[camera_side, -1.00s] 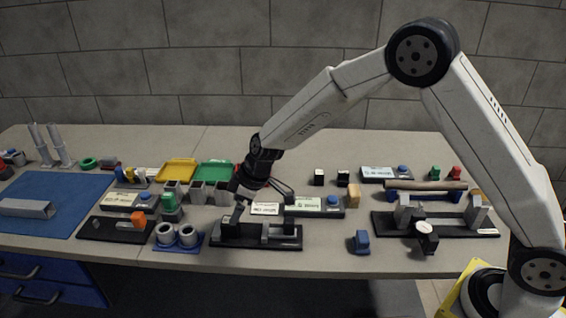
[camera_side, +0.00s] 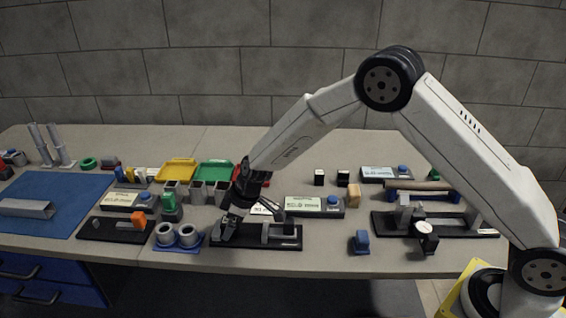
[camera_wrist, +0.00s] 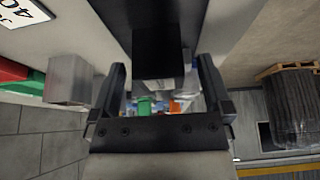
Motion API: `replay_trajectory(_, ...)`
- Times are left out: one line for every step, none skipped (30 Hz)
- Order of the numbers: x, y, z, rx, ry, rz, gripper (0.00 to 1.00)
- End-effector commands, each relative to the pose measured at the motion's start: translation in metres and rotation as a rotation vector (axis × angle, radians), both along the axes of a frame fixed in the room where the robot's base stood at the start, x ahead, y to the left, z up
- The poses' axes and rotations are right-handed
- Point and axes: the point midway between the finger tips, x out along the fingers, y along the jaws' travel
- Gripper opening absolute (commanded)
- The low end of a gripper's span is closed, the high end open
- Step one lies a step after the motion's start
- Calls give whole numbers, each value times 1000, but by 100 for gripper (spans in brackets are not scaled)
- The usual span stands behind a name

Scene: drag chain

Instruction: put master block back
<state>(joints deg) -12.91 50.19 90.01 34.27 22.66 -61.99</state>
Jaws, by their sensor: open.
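My gripper (camera_side: 229,230) is open and low at the left end of a black fixture (camera_side: 284,243) that carries grey blocks (camera_side: 283,230). In the wrist view my gripper's two dark fingers (camera_wrist: 160,88) stand apart, with a dark block-like part (camera_wrist: 158,50) in front of and between them. I cannot tell whether it touches either finger. No part is clearly marked as the master block; it may be one of the fixture's blocks, and my gripper hides the fixture's left end.
Two grey rings on a blue holder (camera_side: 178,245) stand close left of my gripper. A display box with a blue button (camera_side: 315,206) and grey bins (camera_side: 197,192) stand behind. A blue block (camera_side: 360,243) and a dial-gauge fixture (camera_side: 443,232) are to the right. The front strip between is bare.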

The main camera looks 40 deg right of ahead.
Motion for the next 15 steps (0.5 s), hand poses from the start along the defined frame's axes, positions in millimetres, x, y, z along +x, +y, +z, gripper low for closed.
replay_trajectory(1,1,-4,0,1,0,100)
replay_trajectory(1,2,-6,0,1,0,100)
replay_trajectory(2,2,-7,0,1,0,100)
replay_trajectory(2,2,-7,1,1,0,100)
replay_trajectory(2,3,-8,1,1,-1,100)
replay_trajectory(2,3,-8,0,0,-1,100)
replay_trajectory(2,3,-9,0,0,-1,100)
replay_trajectory(2,3,-9,0,0,-1,100)
replay_trajectory(2,3,-8,0,0,-1,100)
replay_trajectory(2,3,-8,0,0,-1,100)
replay_trajectory(2,3,-8,0,0,-1,100)
replay_trajectory(2,3,-8,0,0,-1,100)
replay_trajectory(2,3,-8,0,0,-1,100)
replay_trajectory(2,3,-8,0,0,-1,100)
replay_trajectory(2,3,-8,0,0,-1,100)
